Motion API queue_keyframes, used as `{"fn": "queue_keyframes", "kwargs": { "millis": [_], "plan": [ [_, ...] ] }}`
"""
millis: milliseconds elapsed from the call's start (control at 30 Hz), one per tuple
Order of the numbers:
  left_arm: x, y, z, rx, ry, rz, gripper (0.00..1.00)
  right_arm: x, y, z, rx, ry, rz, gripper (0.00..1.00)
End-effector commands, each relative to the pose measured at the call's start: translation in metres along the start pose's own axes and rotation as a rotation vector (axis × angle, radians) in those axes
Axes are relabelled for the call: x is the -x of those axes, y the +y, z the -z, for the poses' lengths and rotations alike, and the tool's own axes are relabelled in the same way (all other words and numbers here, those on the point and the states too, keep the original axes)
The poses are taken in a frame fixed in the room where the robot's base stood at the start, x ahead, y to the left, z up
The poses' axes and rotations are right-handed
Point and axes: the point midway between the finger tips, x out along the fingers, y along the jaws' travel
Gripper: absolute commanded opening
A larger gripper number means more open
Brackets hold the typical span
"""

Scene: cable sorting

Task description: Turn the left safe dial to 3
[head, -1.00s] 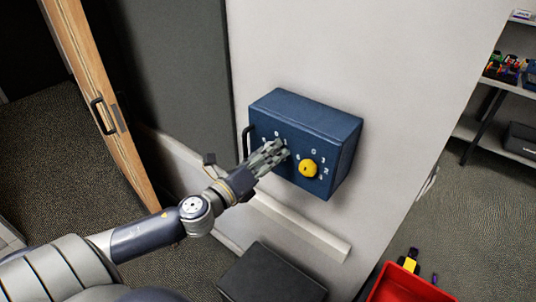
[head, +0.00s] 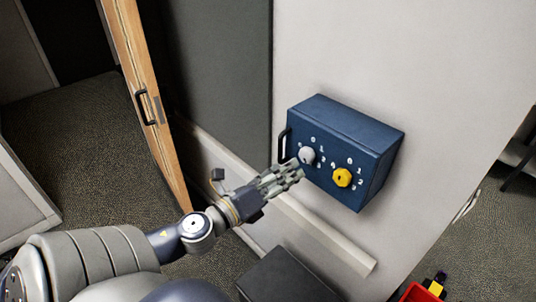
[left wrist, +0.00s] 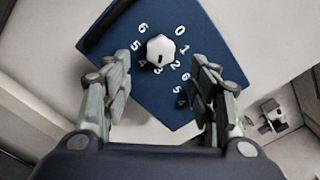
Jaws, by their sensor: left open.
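A blue safe (head: 345,130) is fixed to the pale wall. Its left dial (head: 307,155) is a light grey knob ringed by white numbers. It also shows in the left wrist view (left wrist: 160,50), where a dark mark on its lower side points about at the 3. My left gripper (head: 299,172) is open, with its fingertips just below and left of the left dial in the head view. In the left wrist view its fingers (left wrist: 160,85) are spread to both sides below the dial, holding nothing. My right gripper is not in view.
A yellow dial (head: 342,177) sits right of the left one on the safe. A black handle (head: 284,146) stands out at the safe's left edge. A dark box (head: 285,278) and a wall ledge (head: 335,243) lie below. A wooden door (head: 150,110) is at left.

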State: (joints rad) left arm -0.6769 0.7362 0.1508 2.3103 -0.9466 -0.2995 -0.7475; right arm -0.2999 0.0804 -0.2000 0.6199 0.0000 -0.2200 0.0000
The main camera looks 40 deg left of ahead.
Motion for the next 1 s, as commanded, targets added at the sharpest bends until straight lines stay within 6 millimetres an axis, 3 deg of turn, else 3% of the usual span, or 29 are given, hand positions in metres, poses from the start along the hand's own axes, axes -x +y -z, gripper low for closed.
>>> {"fn": "queue_keyframes", "kwargs": {
  "millis": [100, 400, 1000],
  "plan": [
    [0.019, 0.002, 0.0, 0.001, 0.0, -0.008, 0.54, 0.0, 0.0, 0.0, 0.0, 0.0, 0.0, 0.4],
    [0.043, 0.001, 0.0, 0.001, 0.0, -0.002, 0.54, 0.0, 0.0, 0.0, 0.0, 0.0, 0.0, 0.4],
    [0.047, 0.0, 0.0, -0.002, 0.001, -0.001, 0.54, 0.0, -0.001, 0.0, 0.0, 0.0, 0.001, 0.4]
  ]
}}
